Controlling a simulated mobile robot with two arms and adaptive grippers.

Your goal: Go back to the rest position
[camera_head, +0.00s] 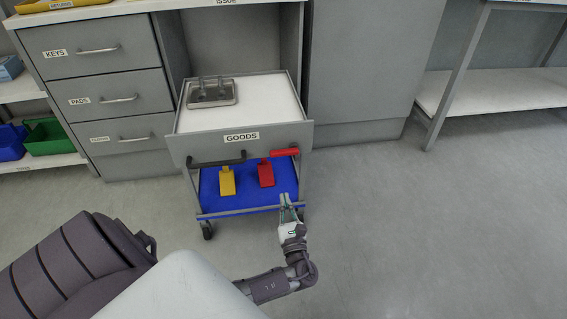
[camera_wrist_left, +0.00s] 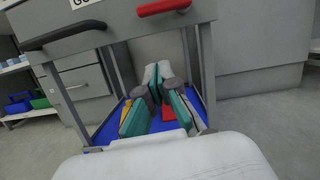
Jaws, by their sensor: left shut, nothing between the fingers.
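My left gripper (camera_head: 288,208) is shut and empty, low in front of the right side of the GOODS cart. Its teal-padded fingers (camera_wrist_left: 158,100) also show in the left wrist view, over the blue lower shelf (camera_wrist_left: 108,131). The cart's grey front panel (camera_head: 200,146) carries a black handle (camera_head: 217,161) and a red handle (camera_head: 284,152). In the head view the gripper is below and apart from the red handle; whether it touches the cart's frame I cannot tell. My right gripper is out of view.
A yellow item (camera_head: 227,182) and a red item (camera_head: 266,174) are on the blue shelf. A metal tray (camera_head: 212,93) is on the cart's white top. Grey drawers (camera_head: 105,92) stand behind left, and a bench (camera_head: 500,95) at right. The floor (camera_head: 430,220) at right is clear.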

